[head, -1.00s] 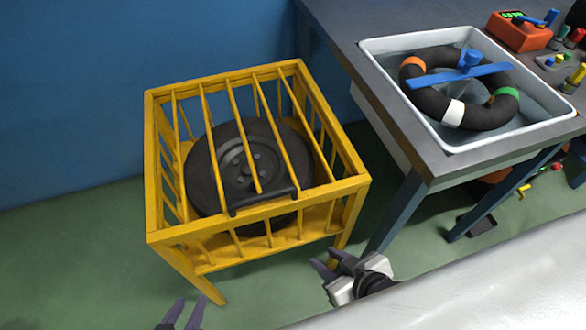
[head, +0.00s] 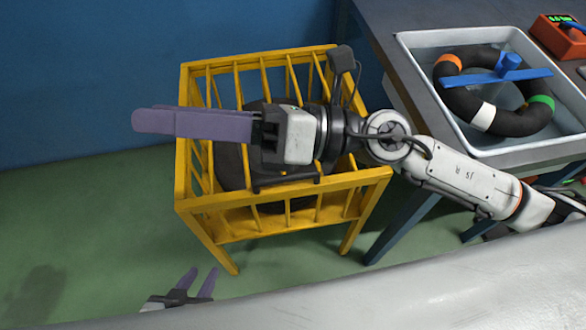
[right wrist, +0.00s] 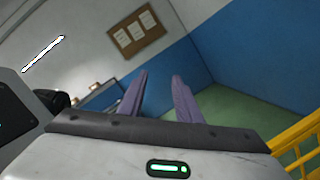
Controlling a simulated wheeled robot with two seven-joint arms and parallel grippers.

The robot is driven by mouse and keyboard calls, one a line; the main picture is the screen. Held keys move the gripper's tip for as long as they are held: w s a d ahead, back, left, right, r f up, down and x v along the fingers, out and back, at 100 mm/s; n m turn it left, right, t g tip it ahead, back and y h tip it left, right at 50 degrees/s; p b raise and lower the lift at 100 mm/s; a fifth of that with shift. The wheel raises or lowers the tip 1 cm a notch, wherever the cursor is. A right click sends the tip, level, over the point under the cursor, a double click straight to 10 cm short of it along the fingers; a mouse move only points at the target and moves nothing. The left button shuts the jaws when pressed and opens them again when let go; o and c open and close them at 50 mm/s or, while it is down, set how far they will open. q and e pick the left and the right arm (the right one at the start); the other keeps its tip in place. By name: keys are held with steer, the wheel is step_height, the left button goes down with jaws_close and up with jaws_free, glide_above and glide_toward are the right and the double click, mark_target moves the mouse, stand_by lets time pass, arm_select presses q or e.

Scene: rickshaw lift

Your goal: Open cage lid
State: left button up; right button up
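The yellow cage (head: 187,150) stands on the floor against the blue wall, with a dark wheel (head: 232,165) inside. A dark handle bar (head: 285,184) is at the lid's front edge, partly behind my right arm. My right gripper (head: 140,120) reaches across above the cage, its purple fingers pointing left past the cage's left side. In the right wrist view its fingers (right wrist: 158,76) are apart and empty. My left gripper (head: 199,270) is low in front of the cage, its fingers apart and empty.
A grey workbench (head: 385,45) stands right of the cage, with a white basin (head: 412,75) holding a dark ring (head: 460,100) and a blue bar. A red device (head: 562,38) is behind it. Green floor (head: 90,220) left of the cage is clear.

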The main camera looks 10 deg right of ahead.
step_height(320, 180, down, 7)
steer(key=s+n+g+h, duration=0.2)
steer(key=n+g+h, duration=0.15)
steer(key=n, duration=0.25)
steer(key=n+t+h, duration=0.2)
steer(key=n+h, duration=0.3)
steer(key=h, duration=0.7)
glide_toward(289, 177)
steer(key=shift+y, duration=0.25)
steer(key=x, duration=0.4)
steer(key=p+x, duration=0.1)
steer(key=x, duration=0.2)
steer(key=shift+w+f, duration=0.1)
steer(key=shift+f, duration=0.35)
jaws_close()
